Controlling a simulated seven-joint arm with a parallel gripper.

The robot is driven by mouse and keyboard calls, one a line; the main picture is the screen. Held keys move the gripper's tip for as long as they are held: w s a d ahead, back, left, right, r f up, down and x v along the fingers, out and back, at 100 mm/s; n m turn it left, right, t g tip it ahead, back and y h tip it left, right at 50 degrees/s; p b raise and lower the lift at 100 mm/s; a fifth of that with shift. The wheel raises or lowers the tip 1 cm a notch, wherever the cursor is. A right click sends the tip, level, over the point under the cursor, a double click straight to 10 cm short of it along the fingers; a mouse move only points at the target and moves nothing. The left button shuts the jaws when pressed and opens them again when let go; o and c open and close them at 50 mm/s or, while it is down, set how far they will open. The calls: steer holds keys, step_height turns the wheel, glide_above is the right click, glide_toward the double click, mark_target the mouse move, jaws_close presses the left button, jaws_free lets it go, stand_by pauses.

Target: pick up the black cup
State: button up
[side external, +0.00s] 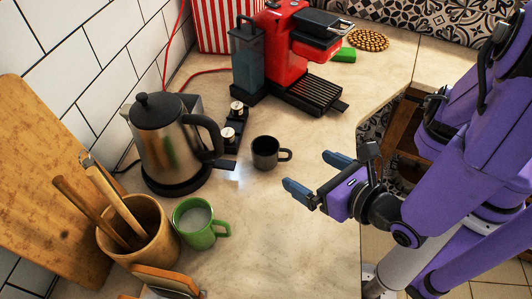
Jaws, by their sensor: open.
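The black cup (265,154) stands upright on the light stone counter, with its handle pointing right. It looks empty inside as far as I can see. My gripper (312,174) is to the right of and a little nearer than the cup, apart from it. Its two blue-grey fingers are spread open with nothing between them, pointing left over the counter's right edge.
A steel kettle (165,140) stands left of the cup, near two small shakers (229,137). A green mug (196,222) and a wooden utensil pot (145,240) are at the front left. A red coffee machine (287,50) stands behind. Bare counter (280,235) lies in front.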

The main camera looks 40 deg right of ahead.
glide_toward(259, 143)
steer(key=shift+x, duration=3.7)
steer(key=shift+f, duration=0.1)
steer(key=shift+s, duration=0.1)
steer(key=c, duration=1.1)
